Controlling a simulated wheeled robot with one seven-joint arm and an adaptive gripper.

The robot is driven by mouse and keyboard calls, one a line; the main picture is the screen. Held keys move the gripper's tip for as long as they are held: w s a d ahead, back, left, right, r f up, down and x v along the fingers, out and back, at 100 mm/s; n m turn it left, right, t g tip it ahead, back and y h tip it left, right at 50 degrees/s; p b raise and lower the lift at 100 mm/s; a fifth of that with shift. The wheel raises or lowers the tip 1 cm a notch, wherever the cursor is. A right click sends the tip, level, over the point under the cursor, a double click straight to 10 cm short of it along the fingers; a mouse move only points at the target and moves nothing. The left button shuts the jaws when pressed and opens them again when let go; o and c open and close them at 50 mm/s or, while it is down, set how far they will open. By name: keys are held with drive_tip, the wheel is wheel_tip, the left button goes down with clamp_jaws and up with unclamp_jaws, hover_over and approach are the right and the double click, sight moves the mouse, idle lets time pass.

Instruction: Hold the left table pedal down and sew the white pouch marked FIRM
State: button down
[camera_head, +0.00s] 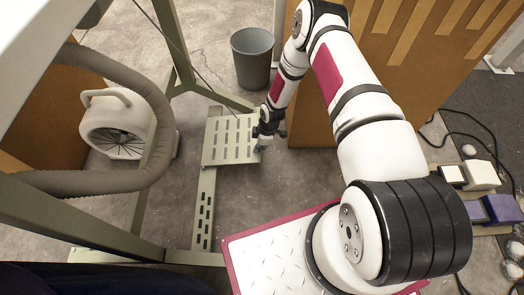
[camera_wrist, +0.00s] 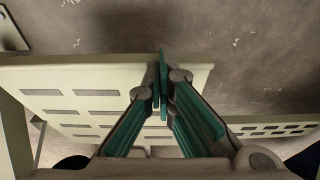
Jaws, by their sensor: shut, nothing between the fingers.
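The table pedal (camera_head: 222,148) is a pale grey-green slotted plate on the floor under the table frame. It also shows in the wrist view (camera_wrist: 60,75), behind my fingers. My gripper (camera_head: 270,135) is at the plate's right edge in the head view. In the wrist view my gripper (camera_wrist: 160,82) has its green-padded fingers shut and empty, with the tips overlapping the plate's edge. I cannot tell whether they touch it or how far the plate is pressed. No white pouch marked FIRM is in view.
A slotted bar (camera_head: 204,210) runs from the plate toward the table frame (camera_head: 190,75). A grey bin (camera_head: 252,57) stands behind. A white blower (camera_head: 115,122) with a thick hose (camera_head: 150,110) is at left. Wooden panels (camera_head: 400,60), cables and small white and purple blocks are at right.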

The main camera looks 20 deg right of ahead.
drive_tip(key=s+d+r+p, duration=0.1)
drive_tip(key=d+r+p, duration=0.2)
drive_tip(key=r, duration=0.7)
drive_tip(key=shift+d+r+p, duration=0.15)
drive_tip(key=shift+d+p, duration=0.1)
drive_tip(key=shift+p, duration=0.25)
drive_tip(key=shift+s, duration=0.15)
